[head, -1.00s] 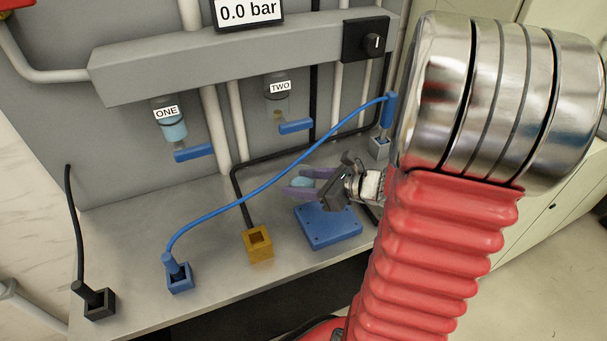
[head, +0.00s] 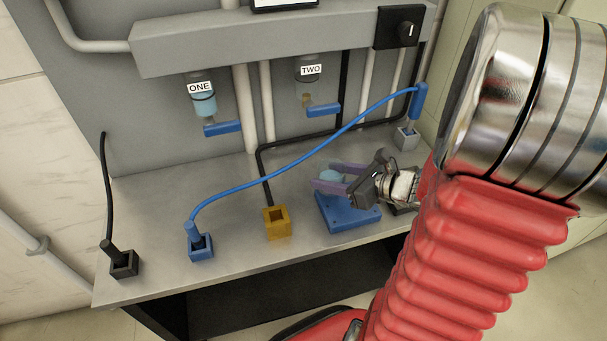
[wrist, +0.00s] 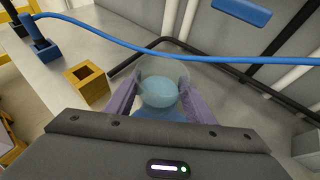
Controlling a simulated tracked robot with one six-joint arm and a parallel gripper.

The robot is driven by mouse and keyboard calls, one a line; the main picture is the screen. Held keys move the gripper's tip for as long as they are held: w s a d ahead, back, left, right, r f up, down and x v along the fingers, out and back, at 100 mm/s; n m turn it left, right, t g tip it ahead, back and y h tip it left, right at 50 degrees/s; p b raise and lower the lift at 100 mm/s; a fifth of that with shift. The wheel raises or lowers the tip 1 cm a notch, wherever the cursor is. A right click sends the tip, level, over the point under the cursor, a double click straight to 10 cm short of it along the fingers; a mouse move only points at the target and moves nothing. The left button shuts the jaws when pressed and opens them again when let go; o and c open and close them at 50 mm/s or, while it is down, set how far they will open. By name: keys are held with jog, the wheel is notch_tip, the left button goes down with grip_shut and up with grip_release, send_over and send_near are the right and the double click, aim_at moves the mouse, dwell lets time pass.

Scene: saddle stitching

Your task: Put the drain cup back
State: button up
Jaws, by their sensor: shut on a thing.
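The drain cup, a clear cup with pale blue liquid (wrist: 160,92), is between the purple fingers of my gripper (wrist: 148,95) in the wrist view. In the head view the cup (head: 331,176) shows partly behind the fingers of my gripper (head: 335,180), which is shut on it. The blue square base (head: 345,214) lies on the bench just under the cup. I cannot tell whether the cup touches the base.
A yellow block (head: 277,222) and a black socket (head: 124,263) stand leftward.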

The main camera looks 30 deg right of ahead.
jog(key=w+a+m+h, duration=0.1)
jog(key=w+a, duration=1.4)
jog(key=a, duration=0.1)
jog(key=shift+s, duration=0.15)
